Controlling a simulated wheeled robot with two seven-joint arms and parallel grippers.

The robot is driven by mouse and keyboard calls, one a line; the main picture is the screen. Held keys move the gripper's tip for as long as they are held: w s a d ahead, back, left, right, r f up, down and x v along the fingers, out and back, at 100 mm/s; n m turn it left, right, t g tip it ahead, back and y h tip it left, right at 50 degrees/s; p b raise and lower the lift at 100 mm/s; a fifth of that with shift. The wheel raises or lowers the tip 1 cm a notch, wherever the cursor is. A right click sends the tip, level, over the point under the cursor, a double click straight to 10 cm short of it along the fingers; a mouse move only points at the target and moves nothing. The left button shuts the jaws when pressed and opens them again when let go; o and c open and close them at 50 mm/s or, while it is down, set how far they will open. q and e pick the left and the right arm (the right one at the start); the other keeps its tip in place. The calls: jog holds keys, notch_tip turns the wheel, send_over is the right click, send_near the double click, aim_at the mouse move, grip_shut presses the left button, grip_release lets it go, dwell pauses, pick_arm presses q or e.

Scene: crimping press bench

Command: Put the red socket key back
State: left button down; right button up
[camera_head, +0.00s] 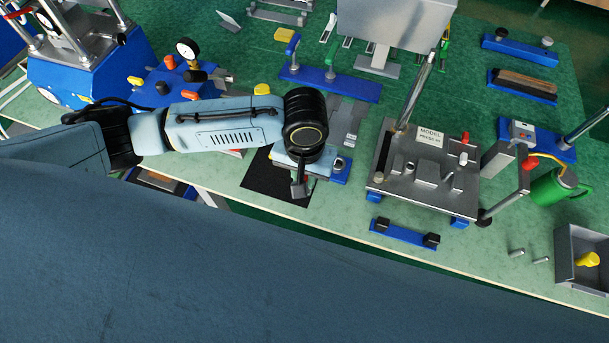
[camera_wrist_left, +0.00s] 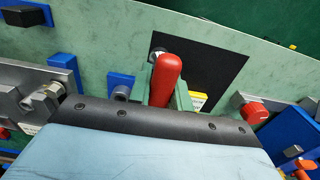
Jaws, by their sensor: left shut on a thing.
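The red socket key shows in the left wrist view as a rounded red handle (camera_wrist_left: 166,75), standing up just past the edge of my gripper's palm. My left gripper (camera_wrist_left: 164,98) is shut on it, with a greenish finger on each side of the handle. In the head view my left gripper (camera_head: 300,184) is over the black mat (camera_head: 258,178) at the bench's front edge, beside a small blue block (camera_head: 341,171). The key itself is hidden there by my wrist. My right gripper is in neither view.
Right of my gripper stands the grey press plate (camera_head: 405,190) with its upright lever. A blue bar with black ends (camera_head: 404,233) lies in front of it. A blue gauge unit (camera_head: 165,85) is at the left, and a grey bin (camera_head: 575,245) at the right.

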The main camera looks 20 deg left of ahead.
pick_arm(q)
jog(key=shift+f, duration=0.1)
jog(key=c, duration=1.3)
grip_release()
notch_tip(320, 180, up, 12)
jog(key=p, duration=0.2)
jog(key=shift+p, duration=0.4)
